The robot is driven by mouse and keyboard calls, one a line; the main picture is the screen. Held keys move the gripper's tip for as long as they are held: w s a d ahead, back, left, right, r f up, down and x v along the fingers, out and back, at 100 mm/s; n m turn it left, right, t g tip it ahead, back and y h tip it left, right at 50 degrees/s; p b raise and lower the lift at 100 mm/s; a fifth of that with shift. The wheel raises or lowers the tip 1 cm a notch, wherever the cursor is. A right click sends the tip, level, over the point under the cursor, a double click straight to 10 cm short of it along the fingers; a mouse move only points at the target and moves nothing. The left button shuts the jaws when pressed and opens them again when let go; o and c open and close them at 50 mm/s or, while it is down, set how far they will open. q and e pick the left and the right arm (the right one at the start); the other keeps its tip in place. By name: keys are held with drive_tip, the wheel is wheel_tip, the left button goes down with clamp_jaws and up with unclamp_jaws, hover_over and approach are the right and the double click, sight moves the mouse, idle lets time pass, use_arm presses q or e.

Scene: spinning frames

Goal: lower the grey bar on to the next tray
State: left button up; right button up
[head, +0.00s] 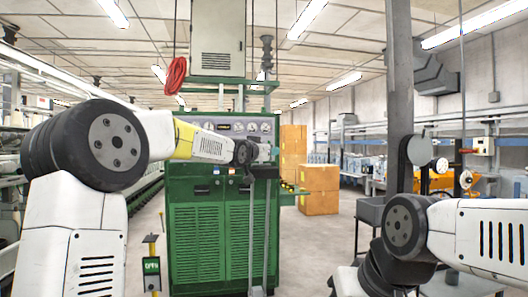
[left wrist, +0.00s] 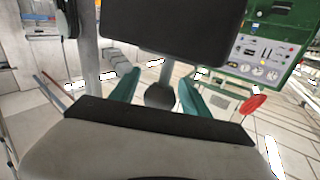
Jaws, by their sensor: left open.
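My left gripper (head: 272,152) is at the end of the outstretched left arm, in front of the green cabinet. In the left wrist view its two teal fingers stand apart, open (left wrist: 159,92). A dark round thing (left wrist: 160,96) shows between them; I cannot tell whether it is touched. A dark slab (left wrist: 185,28) lies beyond the fingers; I cannot tell what it is. I cannot pick out the grey bar or a tray with certainty. Narrow upright grey strips (head: 251,235) stand below the left gripper in the head view. The right arm shows, but its gripper does not.
The green cabinet (head: 197,235) with gauges fills the middle; its panel also shows in the left wrist view (left wrist: 265,48). A grey post (head: 399,90) stands at right. Cardboard boxes (head: 318,190) are stacked behind. Open floor (head: 310,245) lies between cabinet and post.

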use_arm(q)
clamp_jaws()
idle(1.4)
